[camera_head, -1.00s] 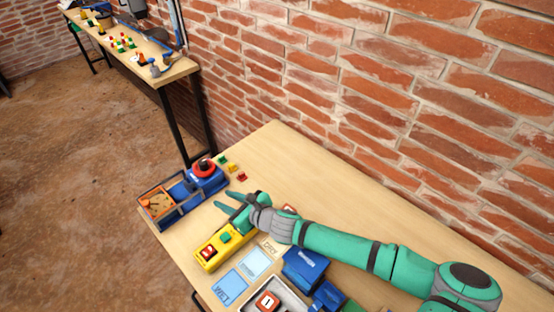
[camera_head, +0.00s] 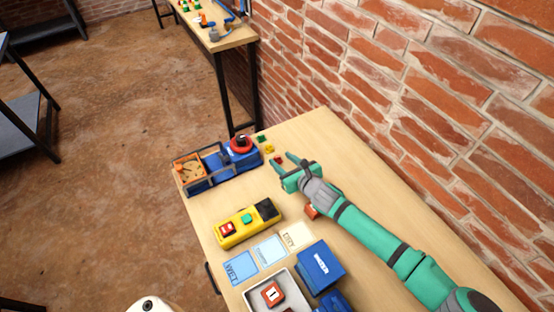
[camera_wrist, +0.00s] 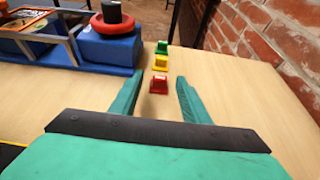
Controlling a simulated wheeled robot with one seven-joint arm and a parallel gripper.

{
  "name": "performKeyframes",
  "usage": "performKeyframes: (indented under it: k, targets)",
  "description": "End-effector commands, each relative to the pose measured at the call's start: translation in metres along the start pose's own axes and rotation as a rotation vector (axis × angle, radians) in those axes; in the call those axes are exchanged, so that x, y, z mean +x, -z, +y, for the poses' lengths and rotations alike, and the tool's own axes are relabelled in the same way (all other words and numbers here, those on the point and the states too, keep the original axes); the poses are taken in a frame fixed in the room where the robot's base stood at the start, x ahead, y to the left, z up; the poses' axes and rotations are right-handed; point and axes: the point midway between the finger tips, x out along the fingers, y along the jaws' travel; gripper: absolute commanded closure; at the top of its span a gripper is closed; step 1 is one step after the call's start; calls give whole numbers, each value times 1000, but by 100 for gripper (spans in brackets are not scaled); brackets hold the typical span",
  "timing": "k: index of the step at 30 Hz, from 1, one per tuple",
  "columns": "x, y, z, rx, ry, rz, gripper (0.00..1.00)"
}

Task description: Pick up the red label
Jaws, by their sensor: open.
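The red label (camera_wrist: 158,84) is a small red block-like piece on the table, nearest of a row of three in the wrist view. It lies between and a little beyond the tips of my open gripper (camera_wrist: 154,88). In the head view the red label (camera_head: 278,160) shows small, close to the fingertips of my gripper (camera_head: 282,161). Behind it stand a yellow piece (camera_wrist: 160,63) and a green piece (camera_wrist: 162,47). My gripper holds nothing.
A blue base with a red ring (camera_head: 241,146) and a wire-framed orange box (camera_head: 188,169) stand left of the gripper. A yellow button box (camera_head: 247,223), flat cards (camera_head: 270,249), a blue box (camera_head: 319,266) and a tray (camera_head: 251,297) lie nearer. The brick wall (camera_head: 420,120) bounds the right.

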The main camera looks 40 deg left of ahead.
Motion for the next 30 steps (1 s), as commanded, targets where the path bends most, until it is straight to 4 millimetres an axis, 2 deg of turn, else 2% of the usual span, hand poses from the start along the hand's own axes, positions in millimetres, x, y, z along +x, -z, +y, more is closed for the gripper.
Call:
performKeyframes:
  k: [3,9,17,18,23,30]
  targets:
    - [19,3,2,4,-2,-1,58]
    - [41,4,3,0,-5,-1,58]
    - [44,4,2,-1,-4,0,58]
    - [44,3,2,-1,-4,0,60]
    - [44,3,2,-1,-5,0,98]
    - [44,3,2,-1,-5,0,100]
